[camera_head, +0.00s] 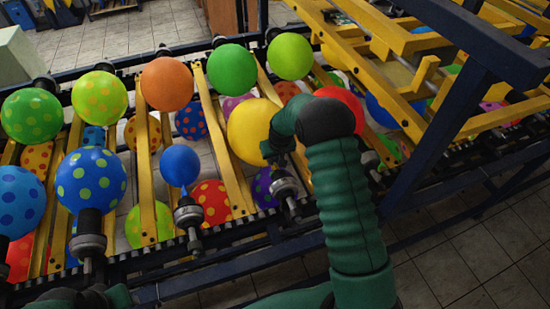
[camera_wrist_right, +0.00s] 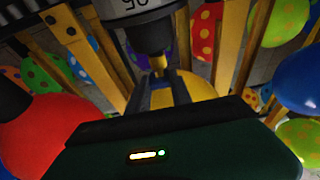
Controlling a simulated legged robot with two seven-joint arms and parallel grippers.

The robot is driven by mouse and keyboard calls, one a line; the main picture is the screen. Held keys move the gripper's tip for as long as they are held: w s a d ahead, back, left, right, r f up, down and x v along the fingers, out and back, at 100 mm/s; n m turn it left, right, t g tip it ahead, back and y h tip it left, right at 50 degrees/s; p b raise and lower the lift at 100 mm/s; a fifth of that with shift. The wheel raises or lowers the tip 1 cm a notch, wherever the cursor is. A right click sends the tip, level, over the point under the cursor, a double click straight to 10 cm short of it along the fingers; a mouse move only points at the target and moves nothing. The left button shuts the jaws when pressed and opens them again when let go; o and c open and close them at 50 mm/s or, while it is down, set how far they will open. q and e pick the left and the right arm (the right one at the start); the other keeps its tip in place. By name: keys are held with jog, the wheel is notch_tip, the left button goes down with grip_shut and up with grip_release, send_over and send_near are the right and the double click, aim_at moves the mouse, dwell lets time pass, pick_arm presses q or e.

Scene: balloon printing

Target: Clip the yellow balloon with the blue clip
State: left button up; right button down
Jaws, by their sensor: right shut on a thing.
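The yellow balloon (camera_head: 252,130) sits on a nozzle of the rack, in the middle of the head view. Part of it shows behind the jaws in the wrist view (camera_wrist_right: 200,86). My right gripper (camera_head: 272,148) is at the balloon's lower right side, by its neck. It is shut on a dark bluish, two-pronged piece that looks like the blue clip (camera_wrist_right: 153,98). The prongs point at the yellow neck below the grey nozzle; whether they pinch it I cannot tell. My left gripper (camera_head: 118,295) is partly cut off at the bottom left; its jaws are unclear.
A small blue balloon (camera_head: 180,165) on a nozzle and a red balloon (camera_head: 343,106) flank the yellow one. Several other balloons fill the rack. Yellow bars and a dark blue frame post (camera_head: 440,140) stand close on the right. Tiled floor is open at the lower right.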

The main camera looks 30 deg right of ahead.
jog(key=shift+d+f+b, duration=0.1)
jog(key=shift+f+b, duration=0.35)
jog(key=shift+f, duration=0.2)
jog(key=shift+f, duration=0.1)
dwell(0.3)
jog(key=c, duration=1.1)
grip_release()
jog(key=p+v, duration=0.2)
jog(key=v, duration=0.1)
jog(key=w+p+v, duration=0.1)
jog(key=p+v, duration=0.1)
jog(key=v, duration=0.1)
jog(key=p+v, duration=0.2)
jog(key=v, duration=0.1)
jog(key=shift+w+d, duration=0.15)
jog(key=shift+w, duration=0.05)
